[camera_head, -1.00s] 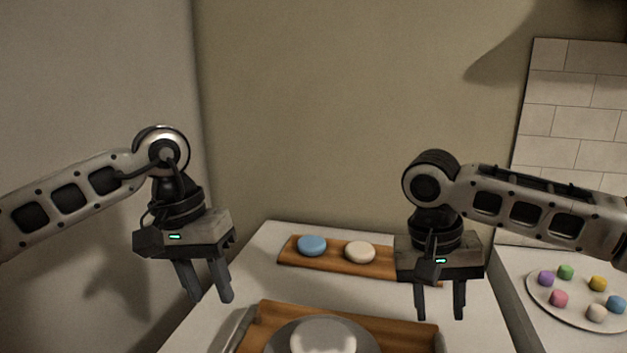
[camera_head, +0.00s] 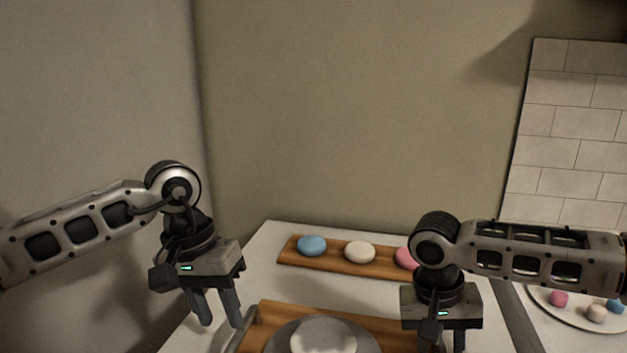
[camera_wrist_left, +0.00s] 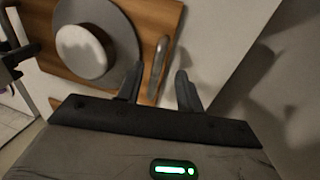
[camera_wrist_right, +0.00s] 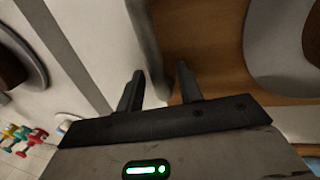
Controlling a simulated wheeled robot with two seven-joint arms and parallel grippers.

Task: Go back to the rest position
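My left gripper (camera_head: 216,308) hangs fingers-down left of the wooden tray; its fingers are apart with nothing between them. In the left wrist view its open fingers (camera_wrist_left: 158,88) show above the tray's metal handle. My right gripper (camera_head: 446,340) hangs over the tray's right side. In the right wrist view its fingers (camera_wrist_right: 158,88) are apart and empty. A round white cake (camera_head: 323,338) sits on a grey turntable (camera_head: 369,343) on the wooden tray (camera_head: 400,329). The cake also shows in the left wrist view (camera_wrist_left: 82,52).
A wooden board (camera_head: 290,257) at the back holds a blue (camera_head: 312,245), a cream (camera_head: 360,252) and a pink (camera_head: 406,258) round piece. A plate (camera_head: 577,318) of small coloured pieces stands at right, partly behind my right arm. Walls stand behind and at left.

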